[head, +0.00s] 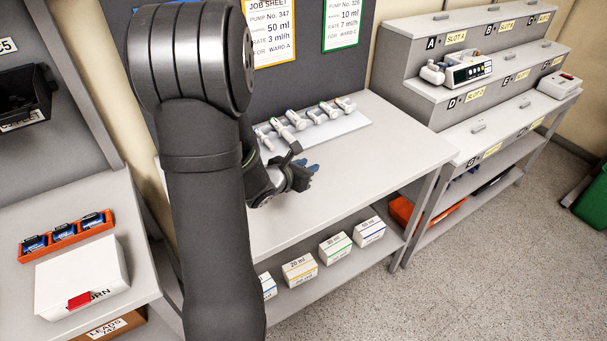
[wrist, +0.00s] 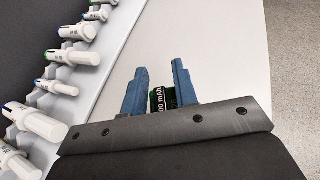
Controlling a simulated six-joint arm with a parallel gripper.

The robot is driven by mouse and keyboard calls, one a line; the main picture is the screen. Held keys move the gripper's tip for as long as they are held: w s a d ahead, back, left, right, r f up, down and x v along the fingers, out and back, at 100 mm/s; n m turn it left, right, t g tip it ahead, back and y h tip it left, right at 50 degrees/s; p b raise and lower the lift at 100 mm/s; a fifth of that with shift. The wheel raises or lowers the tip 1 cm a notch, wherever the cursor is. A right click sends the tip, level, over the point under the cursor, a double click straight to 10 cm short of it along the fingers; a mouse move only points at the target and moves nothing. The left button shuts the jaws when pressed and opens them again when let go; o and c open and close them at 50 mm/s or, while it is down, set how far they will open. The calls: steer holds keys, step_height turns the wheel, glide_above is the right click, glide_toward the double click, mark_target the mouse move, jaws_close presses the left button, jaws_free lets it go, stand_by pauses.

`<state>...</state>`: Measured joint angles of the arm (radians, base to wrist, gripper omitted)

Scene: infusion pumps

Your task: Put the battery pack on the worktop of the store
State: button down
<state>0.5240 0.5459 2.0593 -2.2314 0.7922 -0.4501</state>
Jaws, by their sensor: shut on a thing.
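My gripper (head: 306,168) is over the middle white bench, in front of the syringe rack. In the wrist view its blue fingers (wrist: 159,67) are shut on the battery pack (wrist: 161,100), a dark pack with green edges and a label ending "00 mAh". Only part of the pack shows between the fingers. In the head view I cannot make it out. At the left, a pale worktop (head: 133,246) carries an orange tray (head: 67,237) of blue packs and a white box (head: 80,279) with a red tab; this seems to be the store.
The syringe rack (head: 345,124) lies along the back of the middle bench (head: 405,150). Stepped shelves with slot labels and two pumps (head: 468,70) stand at the right. Small cartons (head: 335,248) sit on the shelf below. My arm hides the bench's left part.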

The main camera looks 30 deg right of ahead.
steer(key=s+d+r, duration=0.3)
steer(key=s+r, duration=0.3)
steer(key=s, duration=0.4)
steer(key=shift+s+d, duration=0.2)
steer(key=shift+d, duration=0.05)
steer(key=shift+w+r, duration=0.1)
steer(key=shift+w, duration=0.05)
steer(key=w+a+f+n+t+y, duration=0.3)
steer(key=w+a+n+t+y, duration=0.3)
steer(key=w+a, duration=1.8)
steer(key=w+a+f+n+y, duration=0.1)
steer(key=a+n, duration=0.1)
steer(key=a, duration=0.5)
steer(key=w+a+f+n+t+y, duration=0.1)
steer(key=w+a+n, duration=0.1)
steer(key=a, duration=0.6)
steer(key=shift+a+y, duration=0.3)
steer(key=shift+d, duration=0.1)
